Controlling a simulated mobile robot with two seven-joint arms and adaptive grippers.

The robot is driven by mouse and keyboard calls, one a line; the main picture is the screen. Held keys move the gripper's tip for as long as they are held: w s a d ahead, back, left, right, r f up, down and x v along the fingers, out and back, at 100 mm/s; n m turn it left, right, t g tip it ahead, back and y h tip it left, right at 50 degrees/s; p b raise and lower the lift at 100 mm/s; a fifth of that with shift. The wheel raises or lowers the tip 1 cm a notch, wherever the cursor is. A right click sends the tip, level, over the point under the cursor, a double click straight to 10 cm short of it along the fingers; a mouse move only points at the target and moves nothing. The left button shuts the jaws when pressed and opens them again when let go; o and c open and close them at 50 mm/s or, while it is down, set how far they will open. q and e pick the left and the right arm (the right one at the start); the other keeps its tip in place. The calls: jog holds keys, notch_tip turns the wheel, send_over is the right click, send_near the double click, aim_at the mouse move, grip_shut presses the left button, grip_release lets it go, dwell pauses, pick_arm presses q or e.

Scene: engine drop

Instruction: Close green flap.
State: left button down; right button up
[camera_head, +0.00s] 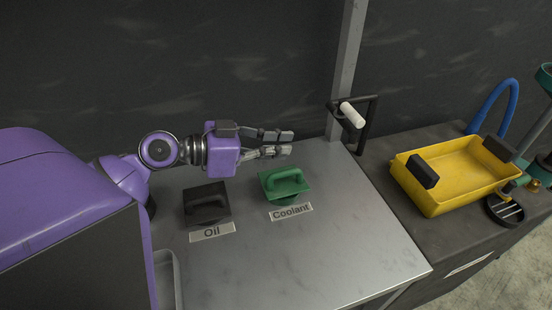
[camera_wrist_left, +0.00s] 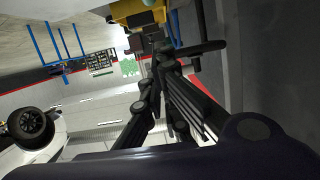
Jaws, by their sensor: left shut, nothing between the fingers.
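The green flap (camera_head: 286,186) with its arched handle lies over the Coolant opening on the grey metal table, behind the "Coolant" label (camera_head: 291,212). It looks flat on the table top. My left gripper (camera_head: 292,143) is just behind and above the green flap, its fingers pointing right. The fingers are shut with nothing between them, and they appear apart from the flap. The left wrist view shows the fingers (camera_wrist_left: 160,65) pointing toward the yellow tray; the green flap is not clearly visible there. My right gripper is not in view.
A black flap (camera_head: 207,203) with a handle sits left of the green one, behind the "Oil" label (camera_head: 212,231). A metal post and a black bracket with a white roll (camera_head: 352,115) stand behind right. A yellow tray (camera_head: 437,203) sits on the right bench. The table front is clear.

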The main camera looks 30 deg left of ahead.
aim_at(278, 175)
pick_arm(q)
notch_tip(278, 175, down, 3)
jog(key=shift+r, duration=0.2)
jog(key=shift+f, duration=0.7)
